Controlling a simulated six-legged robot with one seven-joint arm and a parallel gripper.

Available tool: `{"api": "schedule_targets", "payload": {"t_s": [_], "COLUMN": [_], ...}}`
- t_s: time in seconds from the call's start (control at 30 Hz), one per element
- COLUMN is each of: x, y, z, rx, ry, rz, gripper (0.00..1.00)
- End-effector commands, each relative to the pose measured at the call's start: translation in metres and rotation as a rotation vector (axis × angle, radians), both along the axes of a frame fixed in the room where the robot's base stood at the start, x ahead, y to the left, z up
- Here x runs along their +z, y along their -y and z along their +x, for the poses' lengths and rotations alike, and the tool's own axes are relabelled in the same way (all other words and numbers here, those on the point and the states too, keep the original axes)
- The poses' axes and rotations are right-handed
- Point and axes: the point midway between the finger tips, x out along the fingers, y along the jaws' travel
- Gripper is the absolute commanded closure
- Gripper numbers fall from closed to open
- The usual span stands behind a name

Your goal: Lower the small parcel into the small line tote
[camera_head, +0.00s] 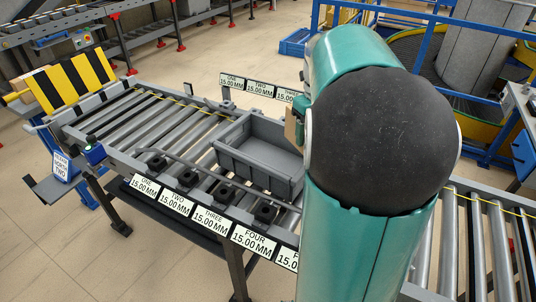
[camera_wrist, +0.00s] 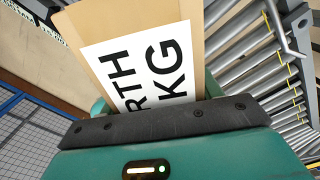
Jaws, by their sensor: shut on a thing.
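The small parcel (camera_wrist: 139,50) is a brown cardboard box with a white label reading "RTH" and "KG", partly cut off. My gripper (camera_wrist: 157,97) is shut on it in the wrist view, with green fingers at its sides. The grey open tote (camera_head: 252,178) sits on the roller conveyor, left of my arm. The visible part of its inside looks empty. The parcel's height over the tote cannot be told.
The roller conveyor (camera_head: 150,122) runs beneath the tote, with number signs (camera_head: 210,220) along its near edge and more signs (camera_head: 258,88) behind. A yellow-and-black striped panel (camera_head: 72,80) stands at its left end. Rollers (camera_wrist: 258,75) also show in the wrist view.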

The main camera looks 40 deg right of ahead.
Motion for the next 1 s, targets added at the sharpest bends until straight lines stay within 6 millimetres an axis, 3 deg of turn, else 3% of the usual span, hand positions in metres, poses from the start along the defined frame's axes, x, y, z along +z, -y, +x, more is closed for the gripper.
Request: {"api": "schedule_targets", "payload": {"t_s": [0.7,1.0], "x": [-0.016,-0.022], "y": [-0.016,-0.021], "z": [0.126,0.161], "rx": [0.001,0.001], "ry": [0.000,0.001], "rz": [-0.001,0.000], "gripper": [0.72,0.72]}}
